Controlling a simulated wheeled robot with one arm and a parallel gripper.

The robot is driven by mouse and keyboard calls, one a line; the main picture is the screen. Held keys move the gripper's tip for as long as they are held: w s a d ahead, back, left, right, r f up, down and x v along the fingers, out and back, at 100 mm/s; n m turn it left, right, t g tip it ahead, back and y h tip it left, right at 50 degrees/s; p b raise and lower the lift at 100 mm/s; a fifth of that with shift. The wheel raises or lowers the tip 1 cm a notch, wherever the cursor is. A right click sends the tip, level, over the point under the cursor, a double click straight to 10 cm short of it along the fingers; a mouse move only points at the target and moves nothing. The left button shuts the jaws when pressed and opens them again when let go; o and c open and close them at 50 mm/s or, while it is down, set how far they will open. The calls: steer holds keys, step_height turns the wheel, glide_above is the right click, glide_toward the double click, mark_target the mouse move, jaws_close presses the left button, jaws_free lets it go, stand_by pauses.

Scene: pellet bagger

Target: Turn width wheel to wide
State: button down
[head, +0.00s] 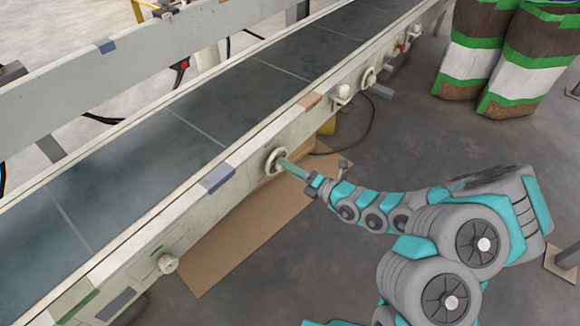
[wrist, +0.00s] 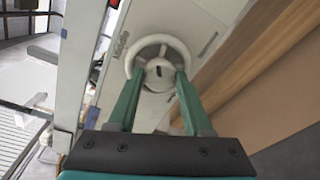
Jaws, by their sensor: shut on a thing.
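The width wheel (wrist: 129,59) is a round, cream-coloured handwheel on the pale side panel of the conveyor. In the wrist view its rim shows around a lighter hub with a dark mark. It also shows in the head view (head: 270,161), on the conveyor's near side rail. My gripper (wrist: 158,82) has two green fingers reaching to the wheel, one on each side of the hub, and it is shut on the wheel. The fingertips are partly lost against the wheel. In the head view my gripper (head: 283,165) meets the wheel from the right. I cannot read the wheel's setting.
The conveyor belt (head: 150,150) runs diagonally behind the rail. Cardboard (head: 235,240) lies below. Striped bags (head: 535,55) stand at the upper right. Grey floor is open between.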

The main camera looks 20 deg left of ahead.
steer(key=n+p, duration=0.1)
steer(key=n, duration=0.7)
steer(key=n+p, duration=0.2)
steer(key=n, duration=0.7)
steer(key=n+t+y+p, duration=0.1)
steer(key=n+p, duration=0.1)
steer(key=n, duration=0.6)
steer(key=shift+s+f+n, duration=0.2)
steer(key=shift+f+n, duration=0.1)
steer(key=shift+n, duration=0.1)
steer(key=n+b, duration=0.2)
steer(key=n, duration=0.5)
steer(key=n+g+y+b, duration=0.1)
steer(key=n+b, duration=0.1)
steer(key=n, duration=0.6)
steer(key=shift+w+f, duration=0.1)
steer(key=shift+w, duration=0.05)
